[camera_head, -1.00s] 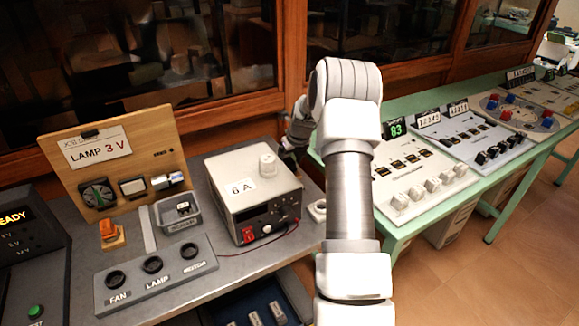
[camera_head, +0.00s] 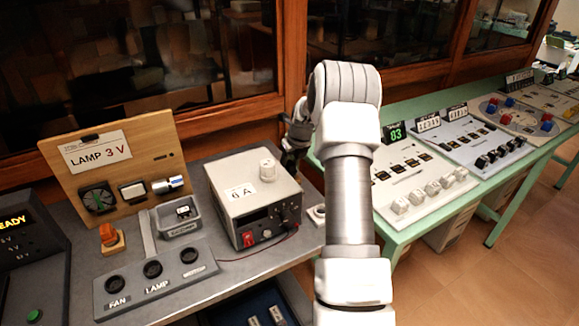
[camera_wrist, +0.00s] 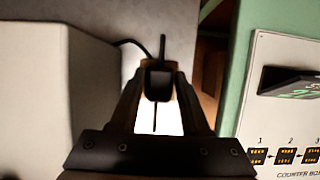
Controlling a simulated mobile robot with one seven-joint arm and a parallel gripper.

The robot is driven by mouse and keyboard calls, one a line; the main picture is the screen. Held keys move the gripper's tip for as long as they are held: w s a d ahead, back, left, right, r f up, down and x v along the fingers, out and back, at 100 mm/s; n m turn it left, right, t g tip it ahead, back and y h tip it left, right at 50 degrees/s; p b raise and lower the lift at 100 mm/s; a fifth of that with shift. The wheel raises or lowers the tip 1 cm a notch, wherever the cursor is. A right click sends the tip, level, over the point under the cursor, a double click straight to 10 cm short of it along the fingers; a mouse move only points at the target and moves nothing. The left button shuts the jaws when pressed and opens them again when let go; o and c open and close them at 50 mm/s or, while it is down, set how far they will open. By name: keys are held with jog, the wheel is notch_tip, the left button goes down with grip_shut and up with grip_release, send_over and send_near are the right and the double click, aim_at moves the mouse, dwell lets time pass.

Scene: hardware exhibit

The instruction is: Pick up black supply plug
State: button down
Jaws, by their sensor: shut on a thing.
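The black plug (camera_wrist: 158,86) shows between the fingertips of my gripper (camera_wrist: 157,74) in the wrist view, and the fingers are shut on it. A thin black cable (camera_wrist: 128,42) runs near it toward the pale box at left. In the head view my gripper (camera_head: 289,163) is at the right rear of the grey power supply (camera_head: 250,195) marked 6 A, partly hidden by my arm. The plug cannot be made out there. A bright white patch shows below the plug in the wrist view.
A white ring-shaped socket (camera_head: 317,213) sits on the bench right of the supply. A panel with FAN and LAMP sockets (camera_head: 153,269), a small grey tray (camera_head: 178,222) and a wooden board (camera_head: 120,165) stand at left. The green table (camera_head: 398,238) with counter boxes is close at right.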

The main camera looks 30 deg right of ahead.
aim_at(289, 161)
notch_tip(289, 161, up, 4)
jog(key=shift+w+f, duration=0.1)
jog(key=s+d+r+p, duration=0.1)
jog(key=s+d+r, duration=0.5)
jog(key=s, duration=0.3)
jog(key=shift+d+r, duration=0.2)
jog(key=shift+d, duration=0.55)
